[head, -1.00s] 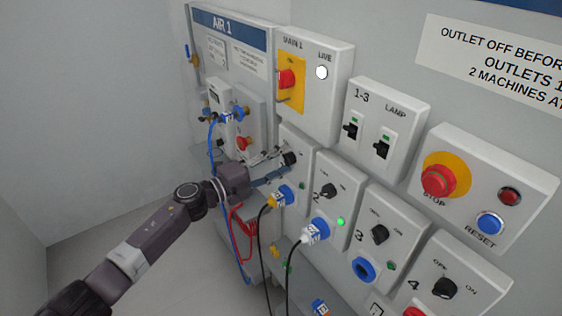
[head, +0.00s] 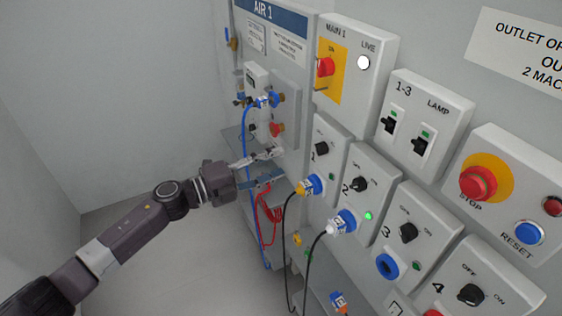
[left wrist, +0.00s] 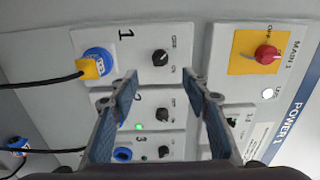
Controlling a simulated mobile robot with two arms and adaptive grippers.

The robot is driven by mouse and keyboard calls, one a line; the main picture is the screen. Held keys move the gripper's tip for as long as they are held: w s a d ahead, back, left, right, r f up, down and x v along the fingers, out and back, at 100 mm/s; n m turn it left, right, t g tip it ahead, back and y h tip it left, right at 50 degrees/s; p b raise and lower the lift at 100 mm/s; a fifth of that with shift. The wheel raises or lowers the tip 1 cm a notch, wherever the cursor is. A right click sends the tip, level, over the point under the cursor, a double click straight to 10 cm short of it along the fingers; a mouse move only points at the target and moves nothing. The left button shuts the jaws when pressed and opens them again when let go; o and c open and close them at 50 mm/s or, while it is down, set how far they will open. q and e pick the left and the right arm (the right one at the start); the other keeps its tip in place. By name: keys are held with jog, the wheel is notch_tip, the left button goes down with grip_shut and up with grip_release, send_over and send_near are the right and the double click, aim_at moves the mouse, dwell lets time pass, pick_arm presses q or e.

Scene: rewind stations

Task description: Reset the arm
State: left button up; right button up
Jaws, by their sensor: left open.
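My left arm (head: 140,225) reaches in from the left in the head view. Its gripper (head: 275,165) is open and empty, just left of the outlet 1 box (head: 327,150) and apart from it. In the left wrist view the open fingers (left wrist: 168,95) face the panel, with the outlet 1 knob (left wrist: 160,57) between and beyond them. A plug with a yellow part (head: 308,187) sits in outlet 1, and a white-and-blue plug (head: 342,222) sits in outlet 2, where a green lamp glows. My right gripper is not in view.
The main switch box (head: 343,75) has a red knob on yellow. The 1-3 breaker box (head: 420,120), red STOP button (head: 478,183) and blue RESET button (head: 529,232) are to the right. Black cables and a blue hose (head: 246,150) hang nearby. Open floor lies at left.

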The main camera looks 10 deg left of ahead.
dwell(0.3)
